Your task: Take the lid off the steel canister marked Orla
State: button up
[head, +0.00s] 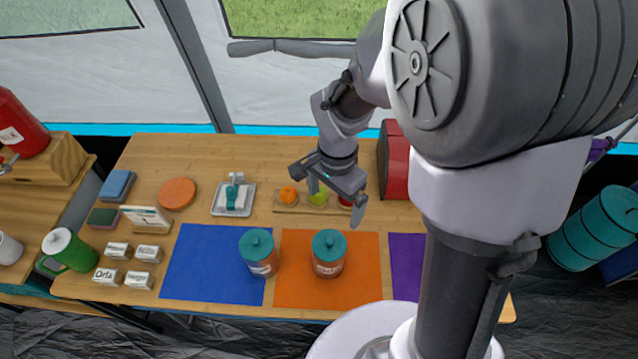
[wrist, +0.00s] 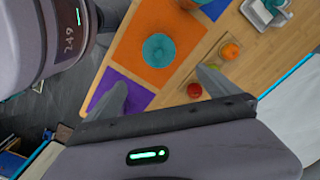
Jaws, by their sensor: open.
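Two steel canisters with teal knobbed lids stand upright. One canister (head: 262,268) is at the right edge of the blue mat, with its lid (head: 257,243) on. The other canister (head: 328,268) is on the orange mat, with its lid (head: 329,244) on; that lid also shows in the wrist view (wrist: 158,50). Both carry labels on the front, too small to read, so I cannot tell which is marked Orla. My gripper (head: 336,196) is open and empty, in the air behind and above the canister on the orange mat. Its fingers also show in the wrist view (wrist: 162,88).
A blue mat (head: 205,265), an orange mat (head: 290,290) and a purple mat (head: 405,265) lie along the front. Behind are a fruit tray (head: 302,205) and red box (head: 393,160). Name blocks, one reading Orla (head: 106,277), and a green jug (head: 68,248) stand left.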

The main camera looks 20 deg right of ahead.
jog(key=b, duration=0.4)
send_near(329, 240)
jog(key=f, duration=0.5)
jog(key=shift+s+d, duration=0.2)
jog(key=shift+s, duration=0.05)
jog(key=f, duration=0.1)
jog(key=f+b, duration=0.1)
jog(key=f, duration=0.1)
jog(key=f+b, duration=0.1)
jog(key=f, duration=0.1)
jog(key=shift+w+a+f, duration=0.15)
jog(key=shift+w, duration=0.1)
jog(key=c, duration=1.3)
